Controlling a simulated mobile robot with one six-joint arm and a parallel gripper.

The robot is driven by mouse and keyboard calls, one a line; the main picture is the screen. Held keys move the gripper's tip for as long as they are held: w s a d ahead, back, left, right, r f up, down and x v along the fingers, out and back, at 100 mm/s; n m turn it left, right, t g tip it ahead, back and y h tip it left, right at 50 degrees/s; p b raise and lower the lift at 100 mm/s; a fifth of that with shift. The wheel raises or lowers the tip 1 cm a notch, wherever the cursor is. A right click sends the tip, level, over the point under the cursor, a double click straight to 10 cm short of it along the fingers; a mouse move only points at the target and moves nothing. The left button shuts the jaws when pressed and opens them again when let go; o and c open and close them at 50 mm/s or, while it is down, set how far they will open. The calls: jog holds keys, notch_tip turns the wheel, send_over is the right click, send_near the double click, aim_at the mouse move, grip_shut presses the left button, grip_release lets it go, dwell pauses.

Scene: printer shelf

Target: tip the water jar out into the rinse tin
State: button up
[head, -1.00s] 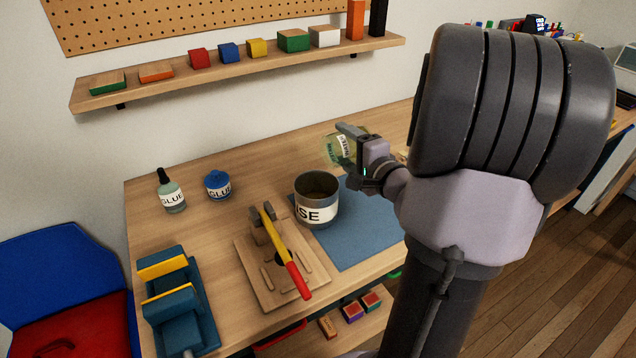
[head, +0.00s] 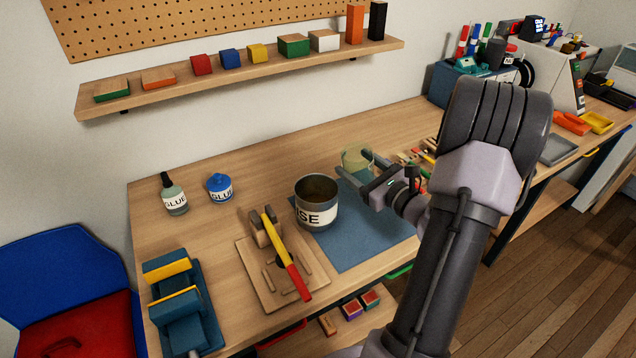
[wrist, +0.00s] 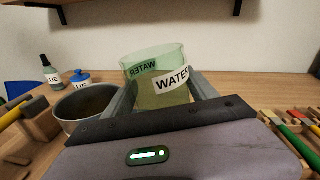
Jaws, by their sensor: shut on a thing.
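The water jar (head: 357,161) is a clear greenish cup, upright or nearly so, just right of and behind the rinse tin. In the wrist view the jar (wrist: 158,88) shows its WATER label and yellowish liquid inside. My gripper (head: 366,172) is shut on the jar, one finger on each side; it also shows in the wrist view (wrist: 160,102). In the wrist view the tin (wrist: 68,124) is left of the jar.
A blue mat (head: 362,240) lies under and right of the tin. A wooden board with a yellow and red tool (head: 282,258) is in front left. Glue bottles (head: 174,197) stand at the back left.

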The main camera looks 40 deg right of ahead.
aim_at(362, 148)
jog(key=shift+s+d+f+m, duration=0.2)
jog(key=shift+d+m, duration=0.25)
jog(key=shift+m, duration=0.65)
notch_tip(362, 148, up, 5)
jog(key=p, duration=0.4)
jog(key=shift+r+p, duration=0.1)
jog(key=shift+p, duration=0.2)
